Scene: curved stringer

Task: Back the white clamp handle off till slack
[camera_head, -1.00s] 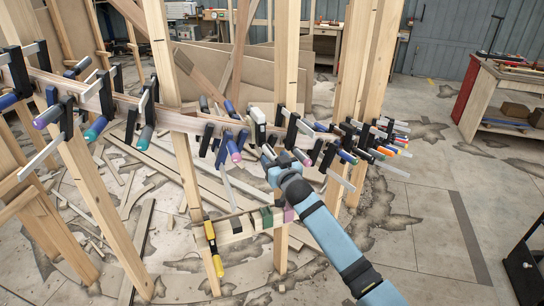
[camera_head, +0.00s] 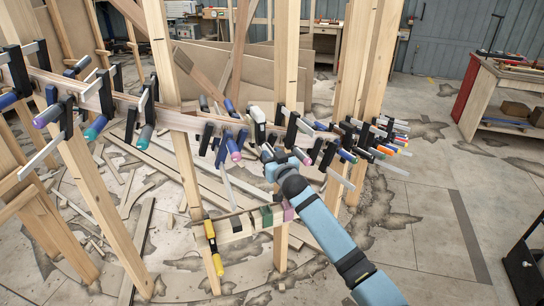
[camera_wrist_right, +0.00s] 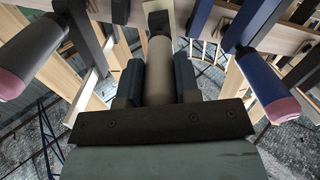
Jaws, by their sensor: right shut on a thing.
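The white clamp (camera_head: 258,114) sits on the curved wooden stringer, near the middle of the head view. Its pale handle (camera_wrist_right: 159,70) points toward me in the right wrist view. My right gripper (camera_head: 267,153) is just below the clamp in the head view. In the right wrist view its two dark fingers (camera_wrist_right: 158,82) are shut on the handle, one on each side. The handle's near end is hidden behind the gripper body. The clamp's pad and screw are too small to judge tight or slack. My left gripper is not in view.
A clamp with a pink-tipped blue handle (camera_wrist_right: 268,90) is close on the right, and a dark one with a pink tip (camera_wrist_right: 30,62) on the left. More clamps crowd the stringer (camera_head: 180,121). Wooden posts (camera_head: 290,60) stand behind. Open floor (camera_head: 420,230) lies to the right.

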